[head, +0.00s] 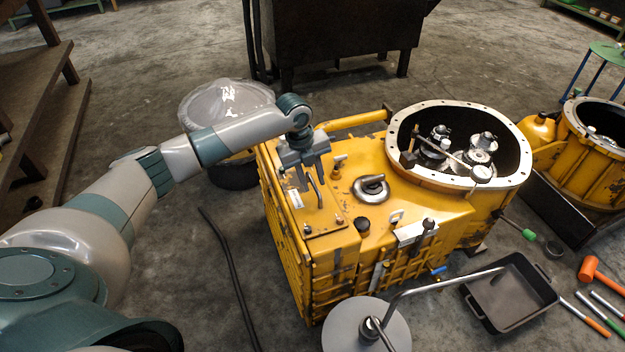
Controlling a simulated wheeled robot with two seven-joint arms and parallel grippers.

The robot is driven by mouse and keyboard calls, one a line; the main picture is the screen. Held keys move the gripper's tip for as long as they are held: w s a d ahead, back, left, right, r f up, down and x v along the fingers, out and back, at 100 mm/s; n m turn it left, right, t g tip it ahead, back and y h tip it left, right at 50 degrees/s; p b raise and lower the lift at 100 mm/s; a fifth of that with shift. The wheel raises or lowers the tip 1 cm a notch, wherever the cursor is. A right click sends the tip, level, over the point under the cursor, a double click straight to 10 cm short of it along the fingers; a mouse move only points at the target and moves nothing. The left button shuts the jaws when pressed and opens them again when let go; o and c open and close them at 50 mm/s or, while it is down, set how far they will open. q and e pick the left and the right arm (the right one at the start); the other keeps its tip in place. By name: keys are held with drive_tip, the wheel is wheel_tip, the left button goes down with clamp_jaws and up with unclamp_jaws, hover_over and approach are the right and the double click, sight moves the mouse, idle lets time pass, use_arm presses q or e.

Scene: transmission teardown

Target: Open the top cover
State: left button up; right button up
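The yellow transmission housing (440,205) stands on the floor. Its top cover (332,216) is a yellow plate at the left end of the housing's top, lying flat and closed. A thin bar handle (317,192) rises from the cover. My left gripper (309,180) points down over the cover, right at the handle. Its two fingers look apart, with the handle close to them. The gripper hides the back part of the cover. I cannot tell whether the fingers touch the handle. My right gripper is not in view.
A large round opening with a bolted flange (512,180) and gears is at the right. A lifting ring (371,188) sits beside the cover. A grey disc with a bent rod (350,328), a black tray (508,295) and an orange mallet (598,272) are in front.

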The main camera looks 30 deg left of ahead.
use_arm(q)
clamp_jaws()
